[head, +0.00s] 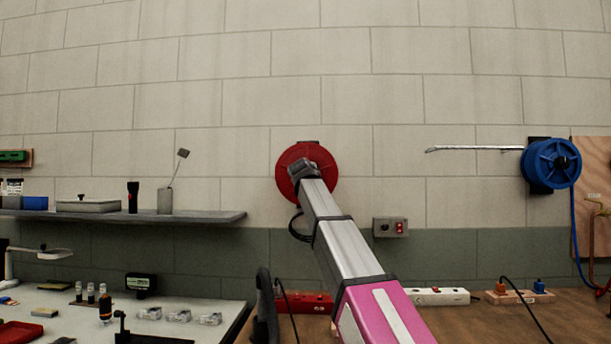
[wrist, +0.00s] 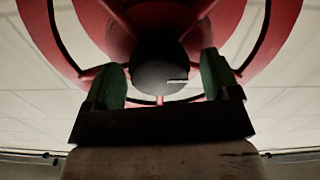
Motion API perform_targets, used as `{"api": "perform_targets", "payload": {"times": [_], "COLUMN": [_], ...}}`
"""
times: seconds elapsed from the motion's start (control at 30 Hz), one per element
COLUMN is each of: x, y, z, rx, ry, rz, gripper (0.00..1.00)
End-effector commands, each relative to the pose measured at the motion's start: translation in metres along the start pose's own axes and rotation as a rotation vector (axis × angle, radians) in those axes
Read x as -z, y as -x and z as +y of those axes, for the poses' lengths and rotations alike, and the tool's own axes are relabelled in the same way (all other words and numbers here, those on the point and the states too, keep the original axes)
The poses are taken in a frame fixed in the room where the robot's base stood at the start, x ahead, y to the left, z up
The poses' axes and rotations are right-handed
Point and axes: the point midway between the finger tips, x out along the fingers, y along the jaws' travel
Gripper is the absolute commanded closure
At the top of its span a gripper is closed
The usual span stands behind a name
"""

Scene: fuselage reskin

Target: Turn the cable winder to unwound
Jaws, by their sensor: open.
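A red cable winder (head: 290,158) is mounted on the wall, partly hidden behind my arm in the head view. In the wrist view its red spoked face (wrist: 270,30) fills the upper part, with a dark round hub (wrist: 160,78) at the middle. My gripper (wrist: 161,72) is open, with one green-padded finger on each side of the hub. I cannot tell whether the pads touch the hub. In the head view the fingers are hidden at the front of the winder.
A blue reel (head: 548,163) hangs on the wall at the right. A grey shelf (head: 110,214) is at the left above a cluttered bench (head: 222,314). A switch box (head: 390,227) sits right of my arm. Power strips (head: 438,297) lie on the wooden bench below.

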Motion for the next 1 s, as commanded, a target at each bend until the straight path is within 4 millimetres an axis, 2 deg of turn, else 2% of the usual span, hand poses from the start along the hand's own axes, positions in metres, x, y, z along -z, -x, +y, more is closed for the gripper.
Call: {"api": "perform_targets", "payload": {"times": [0.27,0.5,0.63,0.77,1.0], "x": [-0.002,-0.002,-0.002,-0.001,-0.001], "y": [0.031,0.077,0.097,0.106,0.107], "z": [0.001,0.001,0.001,0.000,0.000], "rx": [0.001,0.001,0.000,0.000,0.000], "ry": [0.000,0.000,-0.001,-0.001,-0.001], "rz": [0.001,0.001,0.000,0.000,-0.001], "gripper": [0.18,0.18,0.18,0.18,0.18]}}
